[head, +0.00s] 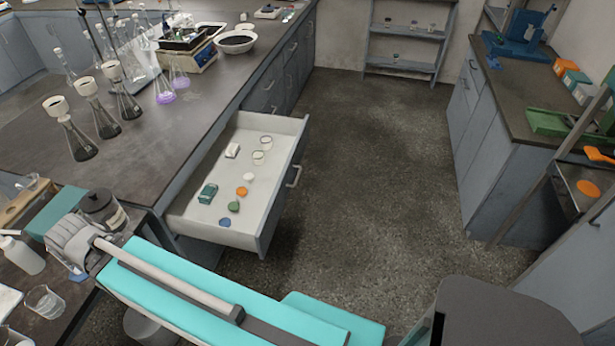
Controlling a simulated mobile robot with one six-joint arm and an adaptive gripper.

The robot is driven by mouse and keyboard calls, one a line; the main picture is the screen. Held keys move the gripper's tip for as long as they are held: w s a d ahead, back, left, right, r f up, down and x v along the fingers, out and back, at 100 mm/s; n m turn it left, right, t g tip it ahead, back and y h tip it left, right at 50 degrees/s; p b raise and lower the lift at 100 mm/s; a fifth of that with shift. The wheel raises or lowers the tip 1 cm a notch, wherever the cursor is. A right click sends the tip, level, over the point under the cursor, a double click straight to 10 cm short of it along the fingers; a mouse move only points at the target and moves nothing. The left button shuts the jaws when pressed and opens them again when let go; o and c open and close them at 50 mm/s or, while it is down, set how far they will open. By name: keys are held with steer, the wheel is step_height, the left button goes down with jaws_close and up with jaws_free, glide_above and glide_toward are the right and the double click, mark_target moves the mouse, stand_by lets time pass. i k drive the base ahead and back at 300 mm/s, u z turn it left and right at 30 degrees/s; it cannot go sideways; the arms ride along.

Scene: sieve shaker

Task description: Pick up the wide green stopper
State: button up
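An open white drawer (285,130) under the left bench holds the small items. A round, flat green piece (234,206), which looks like the wide green stopper, lies near the drawer's front end. A blue round piece (224,222) is just nearer to me, and an orange one (242,191) is just beyond it. A green box-shaped item (208,193) lies to its left. Nothing is seen touching the green piece.
A white round piece, a white block (232,150) and clear round dishes (258,157) lie farther back in the drawer. Tall flasks (78,140) stand on the left bench (150,150). The floor (370,170) right of the drawer is clear. Another bench (520,130) stands right.

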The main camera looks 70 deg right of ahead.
mark_target(233, 206)
steer(key=z, duration=0.1)
steer(key=k, duration=0.65)
steer(key=z, duration=1.55)
steer(key=i, duration=0.5)
steer(key=z, duration=0.05)
